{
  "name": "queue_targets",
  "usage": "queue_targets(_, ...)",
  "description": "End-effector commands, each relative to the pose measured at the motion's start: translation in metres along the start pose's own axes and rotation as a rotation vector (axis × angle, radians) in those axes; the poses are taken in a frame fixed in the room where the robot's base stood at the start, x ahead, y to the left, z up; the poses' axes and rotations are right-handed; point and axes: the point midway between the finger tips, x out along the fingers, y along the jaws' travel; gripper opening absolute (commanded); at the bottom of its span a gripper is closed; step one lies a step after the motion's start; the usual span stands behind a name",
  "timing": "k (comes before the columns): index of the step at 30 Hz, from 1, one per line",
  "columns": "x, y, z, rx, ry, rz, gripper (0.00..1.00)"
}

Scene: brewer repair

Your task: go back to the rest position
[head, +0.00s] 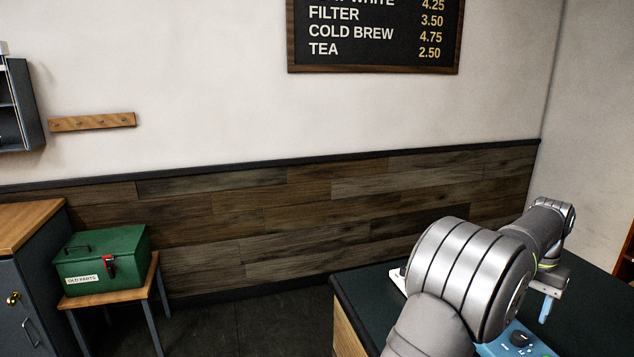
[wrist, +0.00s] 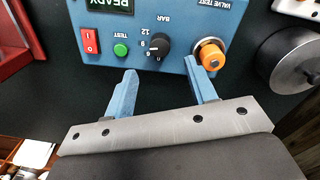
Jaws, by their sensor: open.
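My gripper (wrist: 163,80) is open in the wrist view, its two blue fingers apart with nothing between them. The fingertips appear close to the front edge of a blue test box (wrist: 170,55), but I cannot tell whether they touch it. In the head view my gripper (head: 545,307) is at the lower right, above a dark-topped counter (head: 370,292), partly hidden behind my arm. The blue test box also shows there (head: 515,342), partly covered by my arm.
The box carries a red switch (wrist: 90,40), a green button (wrist: 120,50), a black knob (wrist: 159,45) and an orange knob (wrist: 211,57). A metal cylinder (wrist: 287,62) stands right of it. A green toolbox (head: 103,257) sits on a stool at the far left.

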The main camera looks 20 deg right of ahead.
Motion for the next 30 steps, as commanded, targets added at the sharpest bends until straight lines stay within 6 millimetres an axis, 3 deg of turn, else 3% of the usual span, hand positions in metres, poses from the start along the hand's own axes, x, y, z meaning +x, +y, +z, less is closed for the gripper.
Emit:
queue_targets(6,-0.045,0.0,-0.001,0.0,0.005,0.0,0.52)
queue_targets(16,-0.102,0.0,0.0,0.0,0.004,0.0,0.52)
queue_targets(30,-0.013,0.0,0.001,0.0,-0.004,0.0,0.52)
